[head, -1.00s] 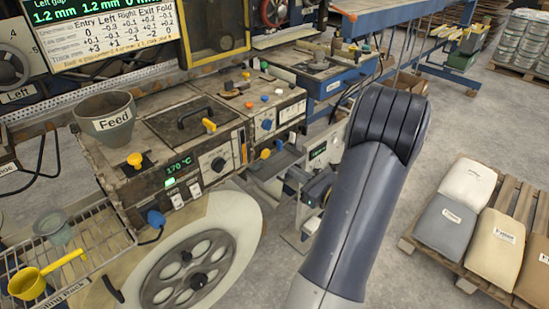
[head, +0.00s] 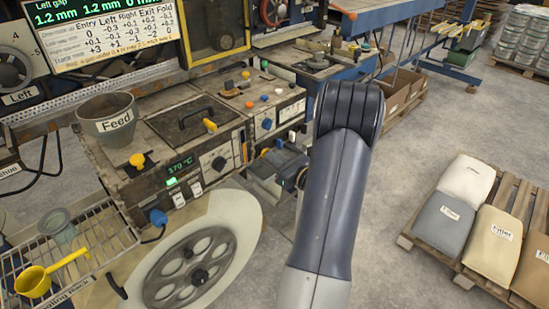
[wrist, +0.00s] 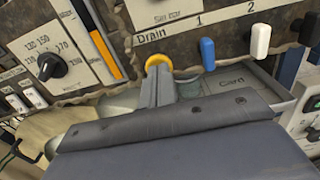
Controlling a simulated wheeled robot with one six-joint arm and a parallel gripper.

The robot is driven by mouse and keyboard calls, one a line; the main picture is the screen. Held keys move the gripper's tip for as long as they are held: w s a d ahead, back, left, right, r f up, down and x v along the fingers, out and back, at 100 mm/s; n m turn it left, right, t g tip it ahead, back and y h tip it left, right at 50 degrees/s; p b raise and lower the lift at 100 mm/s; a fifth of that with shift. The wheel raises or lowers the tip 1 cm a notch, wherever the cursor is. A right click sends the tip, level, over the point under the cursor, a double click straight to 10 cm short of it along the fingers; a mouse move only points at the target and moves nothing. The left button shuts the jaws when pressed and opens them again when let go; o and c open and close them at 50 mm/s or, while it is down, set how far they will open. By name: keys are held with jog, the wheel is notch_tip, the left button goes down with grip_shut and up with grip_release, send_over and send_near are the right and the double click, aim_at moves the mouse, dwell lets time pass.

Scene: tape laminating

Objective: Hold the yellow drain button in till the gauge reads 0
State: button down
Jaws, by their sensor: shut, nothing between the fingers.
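The yellow drain button (wrist: 158,62) shows in the wrist view under the "Drain" label on the panel's lower edge. My gripper (wrist: 157,75) is shut and empty, its fingertips right in front of the button and overlapping its lower part. I cannot tell whether they touch it or how far in it is. A gauge with an orange column (wrist: 104,54) stands left of the button. Its column also shows in the head view (head: 244,152), but I cannot read a value.
A blue knob (wrist: 208,53) and a white knob (wrist: 260,40) sit right of the button. A black dial (wrist: 52,66) is on the left. Pallets with sacks (head: 445,222) stand on the floor at right.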

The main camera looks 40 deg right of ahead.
jog(key=shift+w+b, duration=0.55)
jog(key=shift+w, duration=0.25)
jog(key=shift+w+r, duration=0.1)
jog(key=shift+r, duration=0.15)
dwell(2.8)
